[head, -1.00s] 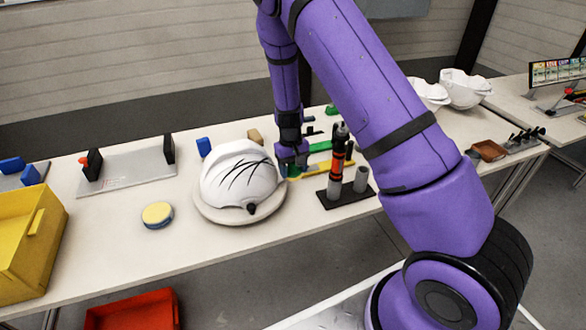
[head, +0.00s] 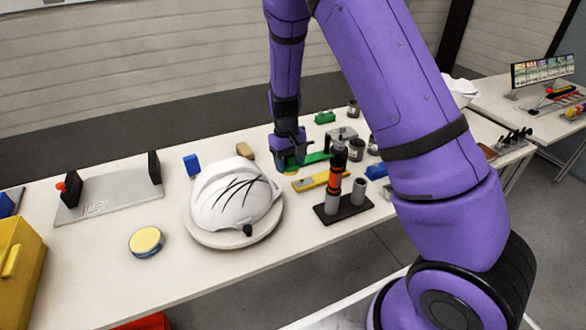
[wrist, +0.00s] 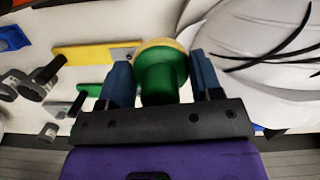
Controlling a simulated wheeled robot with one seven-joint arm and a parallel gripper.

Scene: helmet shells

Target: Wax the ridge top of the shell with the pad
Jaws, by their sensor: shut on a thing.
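The white helmet shell (head: 222,196) has black curved lines over it and sits on a round pale stand (head: 220,238). Its raised ridge shows at the upper side. In the wrist view the shell (wrist: 222,72) fills the right side. My gripper (wrist: 160,84) is shut on the pad (wrist: 163,82), which has a green handle and a yellow face. In the head view my gripper (head: 290,160) is behind and right of the shell, apart from it, low over the table. The pad is mostly hidden there.
A round tin with a yellow top (head: 146,240) stands left of the shell. A dark rack with a red and black tool (head: 337,180) stands to its right. A yellow bar (head: 318,180), blue block (head: 191,164) and tan block (head: 245,151) lie nearby. The table front is clear.

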